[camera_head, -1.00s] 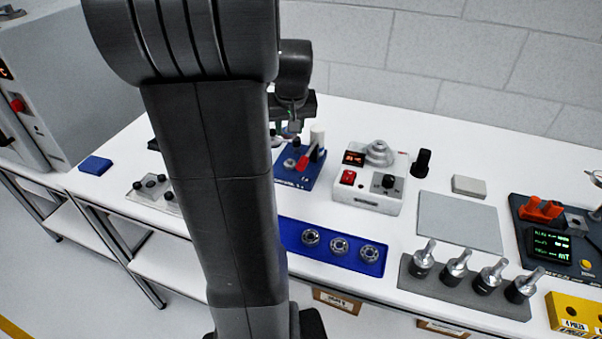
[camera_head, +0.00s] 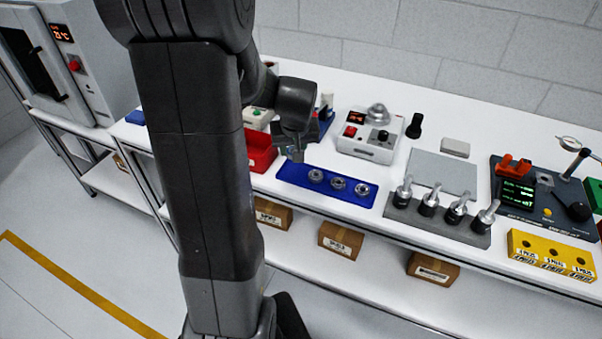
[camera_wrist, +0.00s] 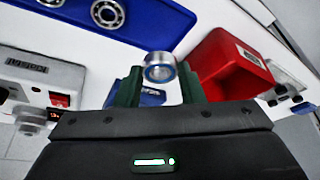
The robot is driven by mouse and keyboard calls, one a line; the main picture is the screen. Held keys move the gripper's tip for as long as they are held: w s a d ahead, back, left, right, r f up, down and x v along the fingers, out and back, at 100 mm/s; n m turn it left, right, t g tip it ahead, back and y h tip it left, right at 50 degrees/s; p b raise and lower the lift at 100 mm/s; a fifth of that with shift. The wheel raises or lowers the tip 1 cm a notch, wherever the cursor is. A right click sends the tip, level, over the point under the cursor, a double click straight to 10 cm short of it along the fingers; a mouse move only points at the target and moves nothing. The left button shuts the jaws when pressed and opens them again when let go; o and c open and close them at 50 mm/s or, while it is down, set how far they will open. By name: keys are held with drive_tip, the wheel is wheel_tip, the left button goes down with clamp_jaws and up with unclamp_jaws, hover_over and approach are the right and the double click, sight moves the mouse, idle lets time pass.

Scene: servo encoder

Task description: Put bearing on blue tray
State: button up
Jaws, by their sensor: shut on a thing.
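In the wrist view a silver ring bearing (camera_wrist: 160,66) with a blue inner edge is pinched between the two green fingers of my gripper (camera_wrist: 158,82). The blue tray (camera_wrist: 168,22) is at the top left of that view, apart from the held bearing, with other bearings (camera_wrist: 107,12) on it. In the head view the blue tray (camera_head: 290,171) lies along the front of the bench with three bearings (camera_head: 338,184) in a row. My gripper (camera_head: 294,154) is in the air near the tray's left end; the held bearing is too small to make out there.
A red bin (camera_head: 261,153) stands left of the tray, partly behind my arm. A grey rack with several metal tool holders (camera_head: 429,204) is right of the tray. Behind are a white device (camera_head: 368,138) and a grey mat (camera_head: 441,172).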

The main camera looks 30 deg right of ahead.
sight(293, 170)
drive_tip(key=shift+f, duration=3.1)
drive_tip(key=shift+f, duration=0.1)
drive_tip(key=shift+f, duration=0.15)
drive_tip(key=o, duration=0.8)
drive_tip(key=shift+r, duration=0.25)
drive_tip(key=shift+r, duration=0.2)
drive_tip(key=v, duration=1.1)
drive_tip(key=shift+s+a+r, duration=0.1)
drive_tip(key=shift+s+r, duration=0.05)
drive_tip(key=shift+r, duration=0.15)
